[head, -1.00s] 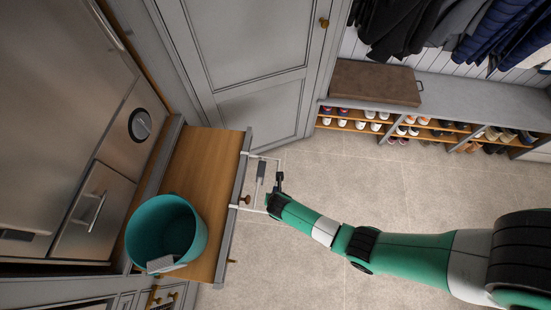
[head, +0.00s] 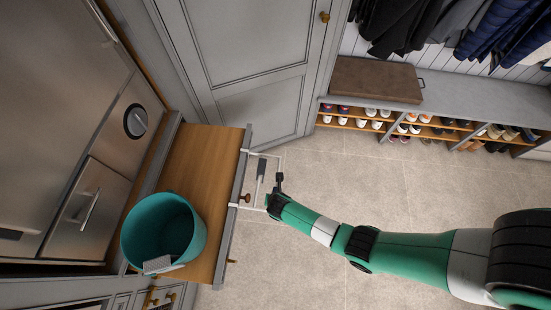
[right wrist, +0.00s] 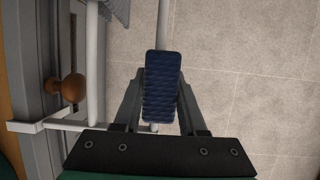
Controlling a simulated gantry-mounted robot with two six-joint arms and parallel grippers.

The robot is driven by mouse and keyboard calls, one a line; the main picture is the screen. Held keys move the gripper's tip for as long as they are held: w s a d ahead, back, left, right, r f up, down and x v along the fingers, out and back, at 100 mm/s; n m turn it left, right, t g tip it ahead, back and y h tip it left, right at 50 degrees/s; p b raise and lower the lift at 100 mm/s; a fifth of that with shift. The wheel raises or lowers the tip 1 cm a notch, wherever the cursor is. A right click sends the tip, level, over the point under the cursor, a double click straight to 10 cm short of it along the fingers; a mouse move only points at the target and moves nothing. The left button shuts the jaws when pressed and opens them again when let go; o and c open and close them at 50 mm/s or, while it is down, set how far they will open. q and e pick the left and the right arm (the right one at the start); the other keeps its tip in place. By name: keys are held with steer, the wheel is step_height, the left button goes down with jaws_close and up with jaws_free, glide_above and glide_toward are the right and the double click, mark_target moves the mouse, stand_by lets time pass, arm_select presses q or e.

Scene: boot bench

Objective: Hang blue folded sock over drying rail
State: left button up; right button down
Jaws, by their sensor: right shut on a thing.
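The blue folded sock (right wrist: 161,88) is between the fingers of my right gripper (right wrist: 160,104), which is shut on it. In the right wrist view the sock lies across the outer white bar of the drying rail (right wrist: 163,22); I cannot tell whether they touch. In the head view the white rail (head: 246,207) sticks out from the counter front, with my right gripper (head: 278,186) at its outer side. The sock is only a small dark shape there. My left gripper is not in view.
A grey cloth (head: 262,168) hangs on the rail, near the sock. A wooden knob (right wrist: 73,88) sits on the drawer front beside the rail. A teal bucket (head: 143,232) with a grey striped cloth (head: 158,264) on its rim stands on the wooden counter (head: 205,150). The floor (head: 310,270) is clear.

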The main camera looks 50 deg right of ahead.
steer(key=shift+c, duration=2)
jaws_free()
steer(key=shift+s+r, duration=0.1)
steer(key=shift+r, duration=0.25)
steer(key=p+v, duration=0.4)
steer(key=v, duration=0.7)
